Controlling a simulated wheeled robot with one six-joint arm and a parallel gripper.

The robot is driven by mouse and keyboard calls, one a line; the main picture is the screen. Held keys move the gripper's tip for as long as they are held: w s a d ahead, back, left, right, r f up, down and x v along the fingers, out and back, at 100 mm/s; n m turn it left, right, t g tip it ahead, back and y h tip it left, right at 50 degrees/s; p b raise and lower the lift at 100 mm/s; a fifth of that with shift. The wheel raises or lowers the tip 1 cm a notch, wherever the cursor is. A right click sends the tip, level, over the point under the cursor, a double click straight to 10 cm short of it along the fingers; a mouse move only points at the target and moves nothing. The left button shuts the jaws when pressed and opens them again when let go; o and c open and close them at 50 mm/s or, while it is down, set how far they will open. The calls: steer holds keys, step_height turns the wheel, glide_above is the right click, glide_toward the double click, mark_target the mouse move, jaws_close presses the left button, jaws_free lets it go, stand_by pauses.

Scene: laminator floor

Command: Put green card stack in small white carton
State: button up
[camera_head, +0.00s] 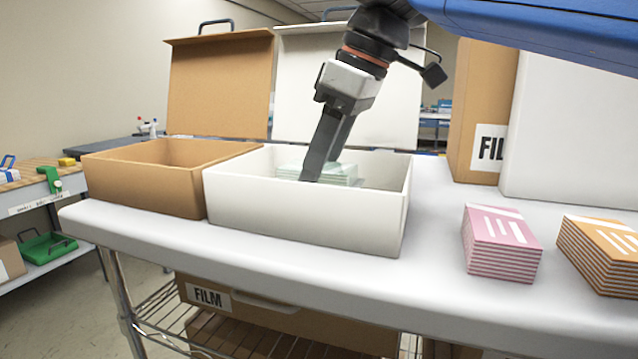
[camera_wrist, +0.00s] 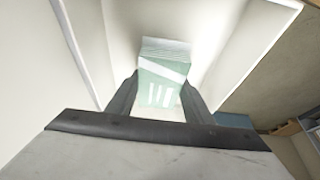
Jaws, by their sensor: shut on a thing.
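The small white carton (camera_head: 305,212) stands open on the white table, its lid raised at the back. The green card stack (camera_head: 345,174) is inside the carton's walls, its lower part hidden by the front wall in the head view. My gripper (camera_head: 318,178) reaches down into the carton and is shut on the stack. In the wrist view the green stack (camera_wrist: 160,82) sits between the two fingers (camera_wrist: 160,92), with white carton walls (camera_wrist: 228,50) around it. I cannot tell whether the stack touches the carton floor.
A brown open carton (camera_head: 150,185) stands directly left of the white one. A pink card stack (camera_head: 500,243) and an orange card stack (camera_head: 600,252) lie to the right. Tall brown (camera_head: 484,105) and white (camera_head: 575,130) boxes stand behind them. Table between carton and pink stack is clear.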

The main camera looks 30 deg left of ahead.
steer(key=shift+f, duration=1.05)
steer(key=shift+f, duration=0.25)
steer(key=o, duration=1.3)
steer(key=shift+c, duration=0.2)
steer(key=shift+f, duration=0.1)
steer(key=v, duration=1.2)
steer(key=shift+r, duration=0.4)
